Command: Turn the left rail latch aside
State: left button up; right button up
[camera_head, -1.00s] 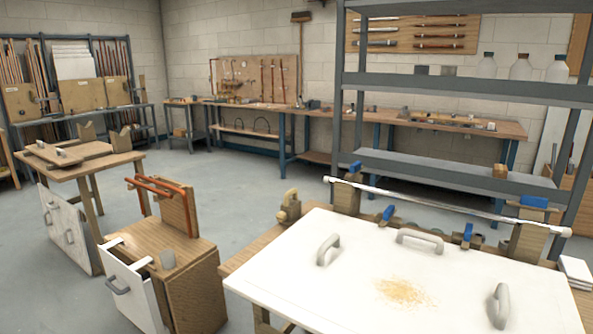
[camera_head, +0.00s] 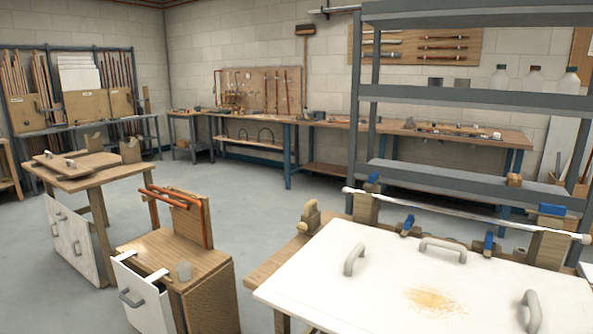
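A long pale rail (camera_head: 460,213) lies across two wooden posts behind the white panel. A small blue latch (camera_head: 373,179) sits at the top of the left post (camera_head: 366,208), by the left end of the rail. It is too small to tell exactly how it sits against the rail. A wider blue latch (camera_head: 552,209) sits on top of the right post (camera_head: 548,247). Two more blue pieces, one left (camera_head: 407,224) and one right (camera_head: 489,243), stand lower between the posts. Neither of my grippers is in view.
The white panel (camera_head: 350,300) with several grey handles and a tan powder patch (camera_head: 432,300) lies in front of the rail. A wooden cabinet (camera_head: 210,290) with copper pipes stands to the left. A grey shelf rack (camera_head: 470,97) rises behind the rail. Floor between the benches is clear.

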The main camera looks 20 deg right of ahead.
aim_at(376, 177)
jog(key=u, duration=0.8)
jog(key=i, duration=1.55)
jog(key=z, duration=0.65)
jog(key=i, duration=1.05)
jog(key=z, duration=1.1)
